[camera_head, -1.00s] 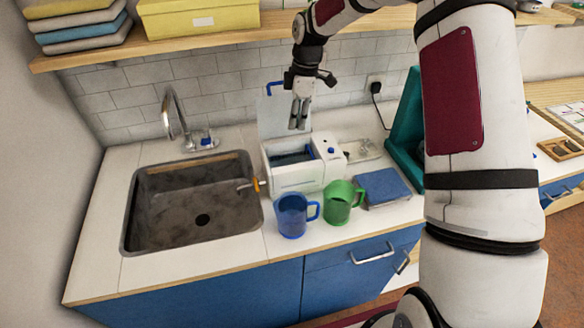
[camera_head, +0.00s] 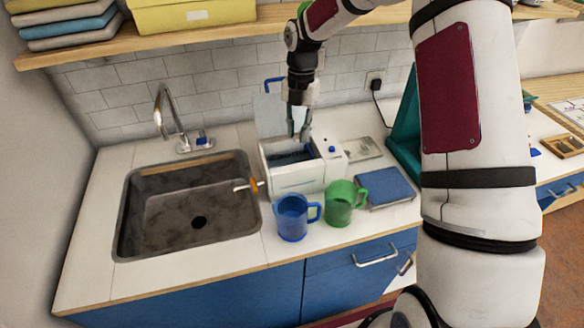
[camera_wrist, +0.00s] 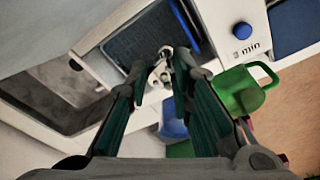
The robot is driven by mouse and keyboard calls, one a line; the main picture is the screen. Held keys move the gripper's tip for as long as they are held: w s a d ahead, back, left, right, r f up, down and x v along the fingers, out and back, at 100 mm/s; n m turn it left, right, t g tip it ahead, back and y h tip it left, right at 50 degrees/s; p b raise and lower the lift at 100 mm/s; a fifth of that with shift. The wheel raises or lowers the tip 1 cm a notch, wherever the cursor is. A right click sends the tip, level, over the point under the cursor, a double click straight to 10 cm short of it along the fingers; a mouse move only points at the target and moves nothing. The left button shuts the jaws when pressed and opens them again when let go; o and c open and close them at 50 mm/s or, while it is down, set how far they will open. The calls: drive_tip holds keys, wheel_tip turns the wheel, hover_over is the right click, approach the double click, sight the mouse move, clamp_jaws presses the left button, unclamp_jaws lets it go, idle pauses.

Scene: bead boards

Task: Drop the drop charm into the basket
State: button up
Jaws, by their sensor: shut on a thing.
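My gripper (camera_head: 299,136) is over the open tank of the white cleaner (camera_head: 295,178), fingers pointing down. In the wrist view my gripper (camera_wrist: 161,69) is closed on a small silvery piece, the drop charm (camera_wrist: 162,73), between its fingertips. Its exact shape is too small to tell. The dark mesh basket (camera_wrist: 140,48) lies inside the tank, under and just beyond the fingertips; it also shows in the head view (camera_head: 290,157). The charm appears above the basket's near edge, and I cannot tell how high.
The cleaner's clear lid (camera_head: 268,112) stands open behind the tank. A blue mug (camera_head: 291,219) and a green mug (camera_head: 338,211) stand in front. A blue folded cloth (camera_head: 384,187) and a small tray (camera_head: 363,148) lie right, the sink (camera_head: 185,205) left.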

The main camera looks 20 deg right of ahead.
drive_tip(key=shift+f, duration=2.3)
drive_tip(key=o, duration=1)
drive_tip(key=r, duration=0.8)
drive_tip(key=w+r, duration=0.1)
drive_tip(key=r, duration=0.3)
drive_tip(key=shift+d, duration=0.4)
